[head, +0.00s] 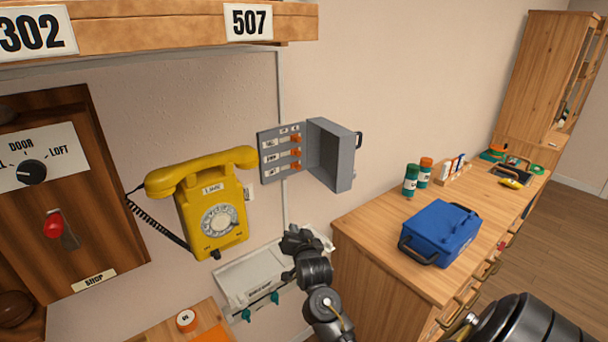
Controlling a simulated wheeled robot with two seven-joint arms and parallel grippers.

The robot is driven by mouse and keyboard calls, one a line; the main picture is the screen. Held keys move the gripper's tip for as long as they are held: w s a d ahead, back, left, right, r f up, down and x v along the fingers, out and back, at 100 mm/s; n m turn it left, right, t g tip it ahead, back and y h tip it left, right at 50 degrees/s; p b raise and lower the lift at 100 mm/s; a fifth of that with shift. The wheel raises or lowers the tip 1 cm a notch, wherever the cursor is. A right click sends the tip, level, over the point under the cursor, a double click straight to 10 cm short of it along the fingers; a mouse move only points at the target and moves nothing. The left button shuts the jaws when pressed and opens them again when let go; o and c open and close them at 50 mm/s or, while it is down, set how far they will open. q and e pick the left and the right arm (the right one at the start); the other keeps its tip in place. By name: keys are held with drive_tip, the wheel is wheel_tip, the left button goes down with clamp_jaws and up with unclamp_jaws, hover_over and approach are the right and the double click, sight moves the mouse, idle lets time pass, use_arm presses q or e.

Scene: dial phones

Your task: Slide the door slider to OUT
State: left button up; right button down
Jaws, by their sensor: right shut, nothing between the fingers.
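A grey wall box (270,177) hangs right of the yellow phone, its lid (331,155) swung open to the right. Inside are three orange sliders (295,152) in a column, each at the right of a small white label. Small marks stand above the column. The lettering is too small to read, so I cannot tell which one is the door slider. My right gripper (295,241) is shut and empty. It appears below the box in the picture, in front of a pale wall unit, apart from the sliders. My left gripper is not in view.
A yellow dial phone (212,205) hangs left of the box. A wooden panel (110,215) at left has a DOOR knob (31,172) and a red lever (54,226). A wooden shelf (180,32) overhangs above. A cabinet (365,230) at right carries a blue case (440,232).

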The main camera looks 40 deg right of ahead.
sight(297, 153)
drive_tip(key=s+d+r+m+h, duration=0.1)
drive_tip(key=d+r+m+h, duration=0.1)
drive_tip(key=r, duration=0.8)
drive_tip(key=s+d+r+m+t+h+p, duration=0.1)
drive_tip(key=d+r+m+h, duration=0.2)
drive_tip(key=r, duration=0.7)
drive_tip(key=shift+d+r+m+t+h, duration=0.3)
drive_tip(key=shift+d+m, duration=0.5)
drive_tip(key=shift+m, duration=0.2)
drive_tip(key=shift+w, duration=0.1)
drive_tip(key=p+x, duration=0.4)
drive_tip(key=x, duration=0.5)
drive_tip(key=w+a+f+p, duration=0.1)
drive_tip(key=a+f, duration=0.1)
drive_tip(key=shift+w+a+f+p, duration=0.15)
drive_tip(key=shift+w+f+p, duration=0.2)
drive_tip(key=shift+w, duration=0.05)
